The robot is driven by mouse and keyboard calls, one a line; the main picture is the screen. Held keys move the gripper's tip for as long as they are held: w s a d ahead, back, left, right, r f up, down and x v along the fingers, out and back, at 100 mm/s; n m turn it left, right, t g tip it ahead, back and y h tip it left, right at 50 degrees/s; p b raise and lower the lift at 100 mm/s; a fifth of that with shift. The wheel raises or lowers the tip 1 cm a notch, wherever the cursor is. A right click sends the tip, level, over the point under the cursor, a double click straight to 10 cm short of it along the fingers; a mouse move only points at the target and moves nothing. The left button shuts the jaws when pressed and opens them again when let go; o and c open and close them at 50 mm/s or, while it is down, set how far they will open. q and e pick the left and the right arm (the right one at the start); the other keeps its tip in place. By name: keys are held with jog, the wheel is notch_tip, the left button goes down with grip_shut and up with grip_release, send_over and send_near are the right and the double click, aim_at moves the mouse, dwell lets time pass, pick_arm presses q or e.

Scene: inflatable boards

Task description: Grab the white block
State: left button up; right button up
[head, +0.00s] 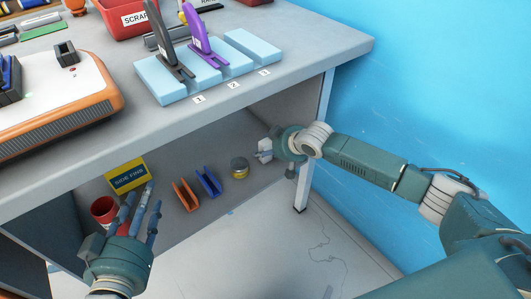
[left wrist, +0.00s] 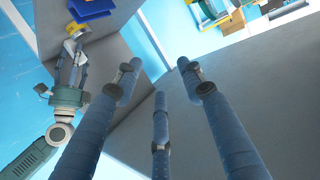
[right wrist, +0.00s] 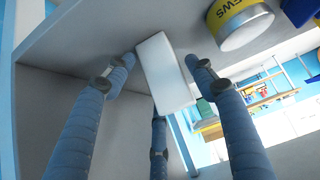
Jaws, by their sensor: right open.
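The white block (head: 265,146) is on the lower shelf under the bench, near its right end. In the right wrist view the white block (right wrist: 165,75) lies between the spread fingers of my right gripper (right wrist: 158,70). The fingers are open around it, and I cannot tell if any finger touches it. In the head view my right gripper (head: 274,148) reaches in from the right and partly hides the block. My left gripper (head: 137,208) is open and empty in front of the shelf, at the lower left. Its spread fingers fill the left wrist view (left wrist: 160,90).
A yellow-banded jar (head: 239,167) stands left of the block. Blue (head: 208,181) and orange (head: 186,195) brackets, a yellow-blue box (head: 126,176) and a red cup (head: 104,209) are further left. The bench top (head: 300,50) overhangs the shelf, and a bench leg (head: 301,195) is close to my right gripper.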

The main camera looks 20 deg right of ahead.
jog(key=shift+w+f, duration=0.15)
jog(key=shift+w, duration=0.05)
pick_arm(q)
jog(key=shift+w+d+r+t, duration=0.15)
jog(key=shift+r+t, duration=0.15)
jog(key=shift+r, duration=0.3)
pick_arm(e)
jog(key=c, duration=1)
jog(key=shift+o, duration=0.2)
